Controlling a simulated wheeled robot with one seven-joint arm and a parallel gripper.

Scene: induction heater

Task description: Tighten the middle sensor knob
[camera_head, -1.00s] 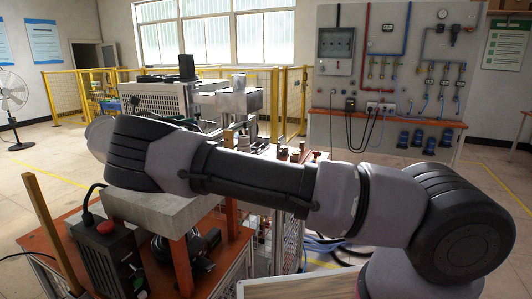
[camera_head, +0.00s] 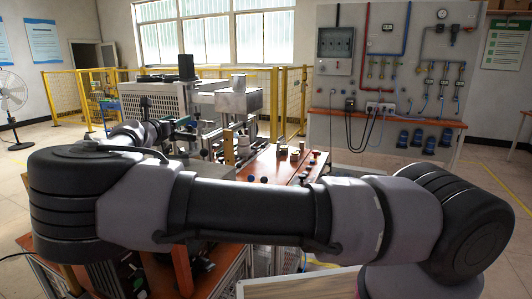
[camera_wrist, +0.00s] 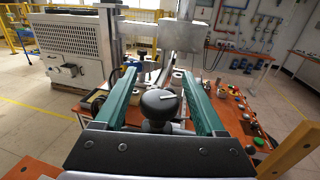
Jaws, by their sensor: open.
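In the head view I cannot make out the knob or the fingers, and my arm hides much of the area in front.
An orange-red bench (camera_head: 276,165) carries several small knobs and metal parts. A pale vented machine (camera_wrist: 73,44) stands at the left in the wrist view. A wooden post (camera_wrist: 290,149) is close at the right. A wall panel (camera_head: 385,75) with pipes stands behind.

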